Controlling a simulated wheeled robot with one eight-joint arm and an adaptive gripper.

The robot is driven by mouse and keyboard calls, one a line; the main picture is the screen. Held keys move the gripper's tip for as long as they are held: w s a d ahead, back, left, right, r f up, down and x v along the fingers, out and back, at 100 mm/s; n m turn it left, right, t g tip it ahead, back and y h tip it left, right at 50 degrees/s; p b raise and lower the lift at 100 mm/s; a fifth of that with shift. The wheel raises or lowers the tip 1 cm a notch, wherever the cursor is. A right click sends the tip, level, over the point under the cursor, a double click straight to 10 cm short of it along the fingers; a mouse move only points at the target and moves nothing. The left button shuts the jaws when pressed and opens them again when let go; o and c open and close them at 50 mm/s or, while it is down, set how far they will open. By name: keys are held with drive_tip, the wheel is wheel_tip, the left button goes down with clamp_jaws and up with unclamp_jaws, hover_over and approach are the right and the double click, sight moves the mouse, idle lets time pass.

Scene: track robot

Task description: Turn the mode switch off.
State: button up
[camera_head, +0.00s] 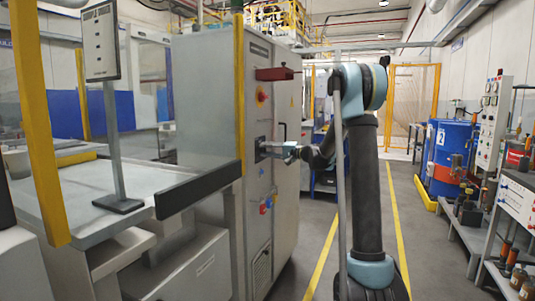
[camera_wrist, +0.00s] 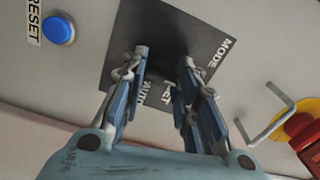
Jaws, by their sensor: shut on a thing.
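The mode switch is a dark knob (camera_wrist: 166,52) on a black square plate (camera_wrist: 205,30) marked MODE, AUTO and another partly hidden word. It is on the front of a grey cabinet (camera_head: 208,90). My gripper (camera_wrist: 164,58) reaches the plate, with one finger on each side of the knob, and is shut on it. The knob is dark and partly hidden between the fingertips, so its exact angle is hard to read. In the head view my gripper (camera_head: 268,149) meets the cabinet face at the plate.
A blue button (camera_wrist: 58,29) labelled RESET is left of the plate. A red knob (camera_wrist: 308,140) on yellow, beside a metal handle (camera_wrist: 262,112), is on the right. A yellow post (camera_head: 239,90) and a dark bar (camera_head: 198,190) stand before the cabinet. The aisle floor (camera_head: 405,185) is open.

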drive_tip(key=o, duration=1)
drive_tip(key=shift+f, duration=0.1)
drive_tip(key=shift+d, duration=0.1)
drive_tip(key=v, duration=1.1)
drive_tip(key=shift+s+d, duration=0.15)
drive_tip(key=shift+d, duration=0.25)
